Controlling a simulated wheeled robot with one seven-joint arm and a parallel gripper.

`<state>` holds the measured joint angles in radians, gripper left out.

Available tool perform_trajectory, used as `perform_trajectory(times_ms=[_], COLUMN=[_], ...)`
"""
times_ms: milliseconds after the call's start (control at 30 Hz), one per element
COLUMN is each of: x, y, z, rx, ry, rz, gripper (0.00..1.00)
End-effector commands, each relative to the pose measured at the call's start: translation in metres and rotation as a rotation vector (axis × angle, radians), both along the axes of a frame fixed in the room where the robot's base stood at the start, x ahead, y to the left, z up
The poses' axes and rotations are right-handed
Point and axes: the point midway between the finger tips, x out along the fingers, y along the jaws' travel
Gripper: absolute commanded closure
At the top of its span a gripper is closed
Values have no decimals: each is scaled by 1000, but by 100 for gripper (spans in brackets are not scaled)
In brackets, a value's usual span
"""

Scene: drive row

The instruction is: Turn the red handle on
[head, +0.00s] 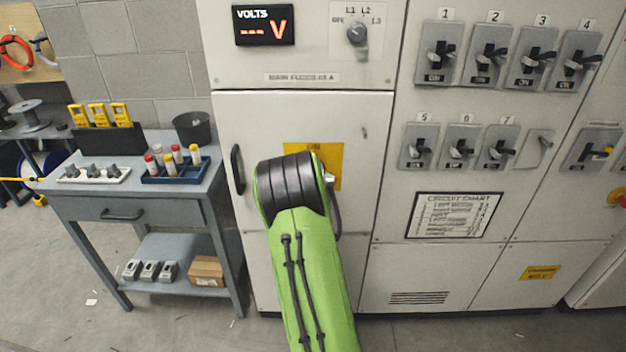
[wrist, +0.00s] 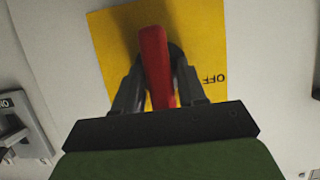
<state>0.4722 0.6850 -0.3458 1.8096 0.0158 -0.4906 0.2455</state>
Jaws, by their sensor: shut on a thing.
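The red handle (wrist: 155,62) shows in the wrist view in front of a yellow plate (wrist: 105,40). The word OFF shows upside down on the plate's right side in that view. My gripper (wrist: 158,85) has one finger on each side of the handle and is shut on it. In the head view my green arm covers the handle and most of the yellow plate (head: 333,160). The word ON is partly visible at the plate's top there. The gripper itself is hidden in the head view.
The plate is on a pale cabinet door (head: 250,120) with a black pull (head: 237,168) at its left. Numbered breaker switches (head: 438,55) and a circuit chart (head: 453,215) are to the right. A grey workbench (head: 140,215) stands left. A voltage display (head: 264,25) is above.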

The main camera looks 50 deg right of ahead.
Motion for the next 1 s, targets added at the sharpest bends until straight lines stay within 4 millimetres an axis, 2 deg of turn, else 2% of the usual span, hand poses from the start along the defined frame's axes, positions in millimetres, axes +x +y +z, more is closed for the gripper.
perform_trajectory(times_ms=[500, 533, 567, 600, 867, 1000], x=[-1, 0, 0, 0, -1, -11], y=[1, 1, 1, 1, 1, 13], z=[-2, -2, -2, -2, 0, 8], rx=[19, 18, 18, 18, 14, 14], ry=[-9, -10, -10, -10, -10, -12], rz=[-1, 0, 0, -1, -1, 0], gripper=[100, 55, 50, 47, 47, 47])
